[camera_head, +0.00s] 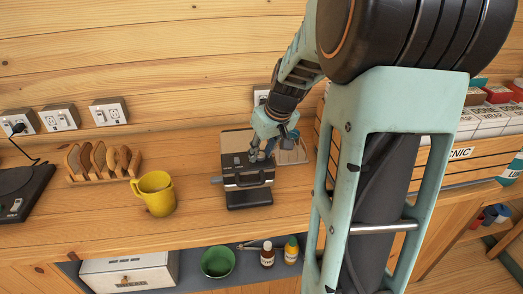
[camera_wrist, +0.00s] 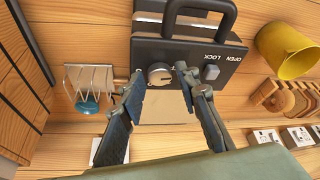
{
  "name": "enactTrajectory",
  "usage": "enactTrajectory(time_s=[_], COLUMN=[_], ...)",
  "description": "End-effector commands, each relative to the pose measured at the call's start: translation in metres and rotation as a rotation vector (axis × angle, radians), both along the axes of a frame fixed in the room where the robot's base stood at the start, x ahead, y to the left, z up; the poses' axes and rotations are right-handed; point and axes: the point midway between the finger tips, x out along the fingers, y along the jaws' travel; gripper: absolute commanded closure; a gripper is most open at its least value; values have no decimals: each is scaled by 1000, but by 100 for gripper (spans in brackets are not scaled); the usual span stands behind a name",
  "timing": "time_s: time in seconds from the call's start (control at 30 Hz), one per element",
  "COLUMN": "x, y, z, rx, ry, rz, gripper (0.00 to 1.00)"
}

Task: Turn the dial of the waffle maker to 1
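The waffle maker (camera_head: 248,184) stands on the wooden counter, a dark box with a front handle. In the wrist view its dark top (camera_wrist: 190,52) fills the upper middle, with the handle at the top edge and "OPEN LOCK" lettering beside a grey knob (camera_wrist: 210,72). The dial's numbers are too small to read. In the head view my gripper (camera_head: 262,152) is over the waffle maker's right side.
A yellow mug (camera_head: 157,192) and a toast rack with bread (camera_head: 103,161) stand left of the waffle maker. A wire rack (camera_wrist: 90,84) with a blue-green item is close beside it. Wooden crates (camera_head: 440,160) stand at the right. A green bowl (camera_head: 218,262) and bottles sit on the shelf below.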

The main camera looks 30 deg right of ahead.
Motion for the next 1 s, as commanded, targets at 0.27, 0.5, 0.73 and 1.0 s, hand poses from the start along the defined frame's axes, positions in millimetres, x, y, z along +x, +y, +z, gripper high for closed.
enactTrajectory(time_s=[0.27,0.5,0.73,1.0], x=[0,0,0,1], y=[0,1,2,5], z=[0,0,-1,-2], rx=[0,-1,-2,-2], ry=[0,0,0,-2], rz=[0,-19,-116,-326], gripper=[100,100,100,100])
